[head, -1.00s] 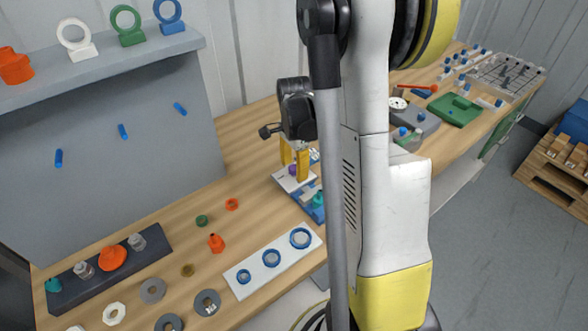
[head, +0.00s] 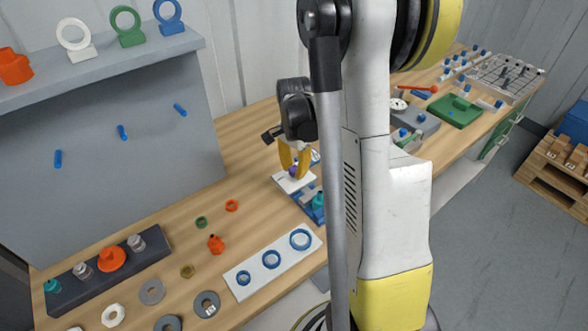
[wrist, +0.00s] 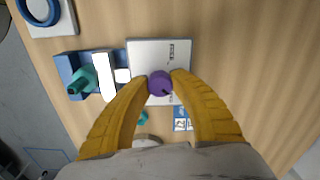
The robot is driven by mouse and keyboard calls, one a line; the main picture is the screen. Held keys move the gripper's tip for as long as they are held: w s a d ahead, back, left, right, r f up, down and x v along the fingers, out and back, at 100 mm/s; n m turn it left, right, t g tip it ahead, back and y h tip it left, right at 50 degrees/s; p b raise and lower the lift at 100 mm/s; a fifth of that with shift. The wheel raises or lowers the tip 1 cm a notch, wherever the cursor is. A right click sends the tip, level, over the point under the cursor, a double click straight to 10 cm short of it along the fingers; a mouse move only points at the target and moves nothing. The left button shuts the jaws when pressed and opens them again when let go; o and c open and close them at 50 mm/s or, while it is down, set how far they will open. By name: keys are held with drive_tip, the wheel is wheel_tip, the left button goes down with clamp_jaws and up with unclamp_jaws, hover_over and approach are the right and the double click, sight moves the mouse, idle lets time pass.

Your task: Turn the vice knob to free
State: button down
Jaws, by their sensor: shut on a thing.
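The purple knob (wrist: 159,82) sits on a white plate (wrist: 144,54) with small dark markings at its right side. My gripper (wrist: 160,77) has its two yellow fingertips closed on the knob from both sides. In the head view my gripper (head: 294,166) points down at the plate (head: 283,181), and the knob is mostly hidden by the fingers. Left of the plate in the wrist view is the blue vice body (wrist: 65,73) with a white block (wrist: 104,76) and a teal piece (wrist: 81,79) in it. I cannot read the plate's markings.
A white board with blue rings (head: 258,281) lies in front of the vice. An orange fitting (head: 215,244) and several rings are loose on the wooden bench. A dark rack (head: 70,299) stands at the left. Clear bench lies behind and left of my gripper.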

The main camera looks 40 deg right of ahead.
drive_tip(key=n, duration=0.5)
drive_tip(key=shift+n, duration=0.3)
drive_tip(key=n, duration=0.5)
drive_tip(key=shift+b, duration=0.35)
drive_tip(key=n, duration=0.5)
drive_tip(key=shift+n, duration=0.4)
drive_tip(key=n, duration=0.4)
drive_tip(key=shift+n, duration=0.4)
drive_tip(key=c, duration=1.1)
unclamp_jaws()
drive_tip(key=shift+o, duration=0.2)
